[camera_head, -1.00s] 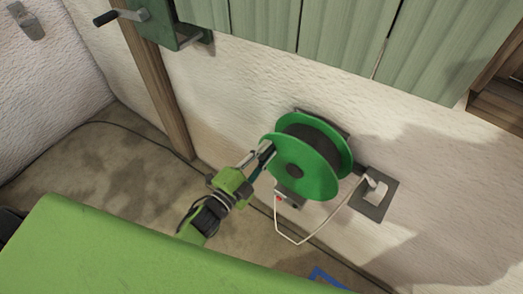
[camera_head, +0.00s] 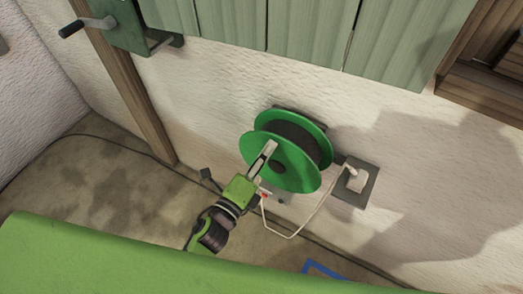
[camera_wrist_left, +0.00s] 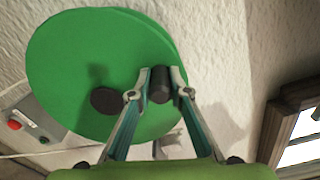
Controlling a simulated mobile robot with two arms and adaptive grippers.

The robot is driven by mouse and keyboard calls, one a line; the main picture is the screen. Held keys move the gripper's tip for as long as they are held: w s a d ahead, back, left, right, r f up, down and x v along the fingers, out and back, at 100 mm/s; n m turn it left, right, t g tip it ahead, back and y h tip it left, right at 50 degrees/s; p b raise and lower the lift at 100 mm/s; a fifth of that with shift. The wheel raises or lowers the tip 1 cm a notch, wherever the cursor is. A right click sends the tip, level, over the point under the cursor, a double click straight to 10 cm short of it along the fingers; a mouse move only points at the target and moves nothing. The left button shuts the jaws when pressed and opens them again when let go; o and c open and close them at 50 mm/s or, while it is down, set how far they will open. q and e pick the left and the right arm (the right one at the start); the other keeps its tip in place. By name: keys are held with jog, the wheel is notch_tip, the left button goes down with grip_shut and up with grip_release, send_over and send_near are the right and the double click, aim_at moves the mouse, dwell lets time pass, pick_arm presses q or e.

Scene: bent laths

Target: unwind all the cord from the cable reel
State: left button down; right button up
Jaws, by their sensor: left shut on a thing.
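The cable reel (camera_head: 275,173) is a green drum on the white wall, with dark cord (camera_head: 300,138) wound between its two flanges. Its front flange (camera_wrist_left: 75,60) fills much of the left wrist view, with a dark hub (camera_wrist_left: 103,100) at its middle. My left gripper (camera_head: 268,152) is in front of this flange. In the left wrist view its fingers (camera_wrist_left: 160,80) are shut on a short dark knob (camera_wrist_left: 160,86), off the hub. How the knob joins the flange is hidden. My right gripper is not in view.
A white cable (camera_head: 308,220) runs from below the reel to a wall socket (camera_head: 355,182). A grey box with a red button (camera_wrist_left: 14,125) sits beside the reel. A dark cable (camera_head: 100,137) and a small dark piece (camera_head: 207,175) lie near the wall's foot.

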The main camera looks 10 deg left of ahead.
pick_arm(q)
jog(key=shift+s+d+m, duration=0.1)
jog(key=shift+d+m, duration=0.15)
jog(key=shift+m, duration=0.05)
jog(key=c, duration=1.9)
grip_release()
jog(key=shift+s, duration=0.1)
jog(key=v, duration=1.1)
jog(key=shift+s+a, duration=0.15)
jog(key=shift+s, duration=0.25)
